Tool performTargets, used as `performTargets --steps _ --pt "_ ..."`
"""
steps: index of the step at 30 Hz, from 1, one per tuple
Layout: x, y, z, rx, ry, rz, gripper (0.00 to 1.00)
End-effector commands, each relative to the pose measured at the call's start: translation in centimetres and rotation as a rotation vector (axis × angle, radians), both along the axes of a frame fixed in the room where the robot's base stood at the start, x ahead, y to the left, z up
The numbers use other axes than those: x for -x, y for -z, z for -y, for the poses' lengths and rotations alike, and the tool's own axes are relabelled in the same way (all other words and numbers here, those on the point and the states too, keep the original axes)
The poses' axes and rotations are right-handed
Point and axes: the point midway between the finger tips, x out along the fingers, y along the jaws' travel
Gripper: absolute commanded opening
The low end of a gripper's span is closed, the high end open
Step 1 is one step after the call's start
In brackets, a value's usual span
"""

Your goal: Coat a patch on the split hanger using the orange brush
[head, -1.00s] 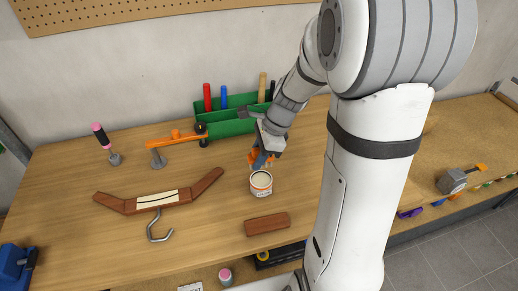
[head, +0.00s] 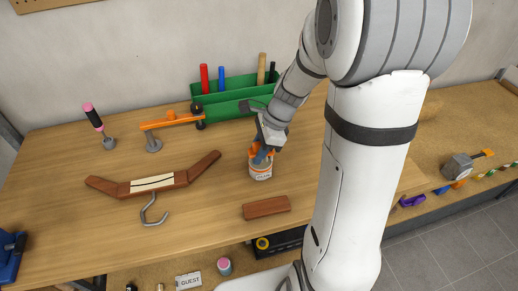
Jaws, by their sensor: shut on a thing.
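The split hanger (head: 197,169) lies on the wooden workbench left of centre, a reddish-brown bar with a pale patch (head: 152,184) in the middle crossed by a dark line, and a metal hook (head: 151,211) toward the front. A small pot (head: 260,173) with a pale label stands right of the hanger. My gripper (head: 264,153) is over the pot, shut on the orange brush (head: 254,151). The brush's lower end is hidden at the pot's mouth; I cannot tell how deep it reaches.
A brown block (head: 266,207) lies in front of the pot. A green toolbox (head: 233,94) stands behind, beside an orange clamp arm on a stand (head: 168,121). A pink-and-black tool (head: 97,122) stands at the back left. Bench between pot and hanger is clear.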

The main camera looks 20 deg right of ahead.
Motion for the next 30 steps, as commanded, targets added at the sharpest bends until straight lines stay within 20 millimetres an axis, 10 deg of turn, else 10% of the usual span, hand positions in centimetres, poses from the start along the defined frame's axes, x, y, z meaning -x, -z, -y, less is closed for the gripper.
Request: performTargets --steps 30 --pt "0.00 0.79 0.10 0.000 0.002 0.000 0.12"
